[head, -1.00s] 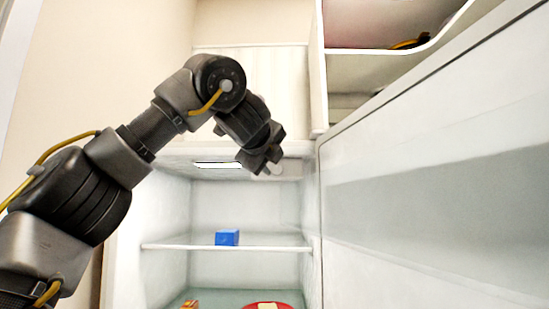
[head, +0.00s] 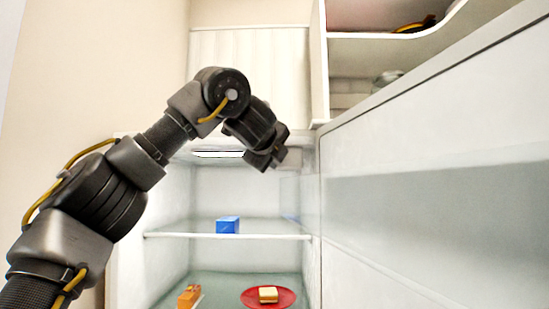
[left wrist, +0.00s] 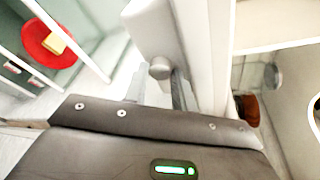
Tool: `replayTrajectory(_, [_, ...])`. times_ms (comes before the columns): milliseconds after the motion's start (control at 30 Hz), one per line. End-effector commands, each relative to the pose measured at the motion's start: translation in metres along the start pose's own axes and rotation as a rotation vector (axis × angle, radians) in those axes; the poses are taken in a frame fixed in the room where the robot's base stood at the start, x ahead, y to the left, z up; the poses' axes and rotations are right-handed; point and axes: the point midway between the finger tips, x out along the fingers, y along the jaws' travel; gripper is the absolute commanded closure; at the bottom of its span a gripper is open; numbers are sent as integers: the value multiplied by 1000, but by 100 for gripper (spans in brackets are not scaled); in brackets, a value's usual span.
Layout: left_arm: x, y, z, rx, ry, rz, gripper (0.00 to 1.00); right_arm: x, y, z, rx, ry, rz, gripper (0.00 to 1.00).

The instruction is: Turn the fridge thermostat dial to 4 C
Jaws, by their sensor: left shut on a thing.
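The thermostat dial (left wrist: 160,68) is a small round grey knob on a pale box-shaped housing (left wrist: 152,25), seen in the left wrist view. In the head view the housing (head: 293,158) is at the top right inside the open fridge, and the dial is hidden behind my gripper. My left gripper (head: 268,163) reaches the housing from the left. In the left wrist view its two fingers (left wrist: 158,88) are shut on the dial, one on each side. I cannot read any marks on the dial. My right gripper is in neither view.
The open fridge door (head: 430,170) fills the right side. Inside the fridge are a lit lamp (head: 218,154), a glass shelf (head: 180,235) with a blue box (head: 228,224), an orange carton (head: 188,295) and a red plate (head: 250,297) with a sandwich (head: 268,294).

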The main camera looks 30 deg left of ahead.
Motion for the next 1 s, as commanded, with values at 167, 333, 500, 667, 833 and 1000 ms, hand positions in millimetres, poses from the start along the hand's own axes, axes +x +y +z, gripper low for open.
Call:
replayTrajectory(167, [0, 0, 0, 23, -1, 9, 97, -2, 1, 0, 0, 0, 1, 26])
replayTrajectory(333, [0, -1, 0, 92, -6, 30, 97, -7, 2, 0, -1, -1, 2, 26])
replayTrajectory(500, [0, -3, 0, 213, -16, 66, 97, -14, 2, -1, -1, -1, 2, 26])
replayTrajectory(667, [0, -4, -1, 356, -26, 108, 97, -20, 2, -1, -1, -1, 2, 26])
replayTrajectory(833, [0, -4, -2, 512, -37, 154, 97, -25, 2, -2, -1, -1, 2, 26])
replayTrajectory(1000, [0, -5, -3, 667, -49, 201, 97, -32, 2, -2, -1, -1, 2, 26])
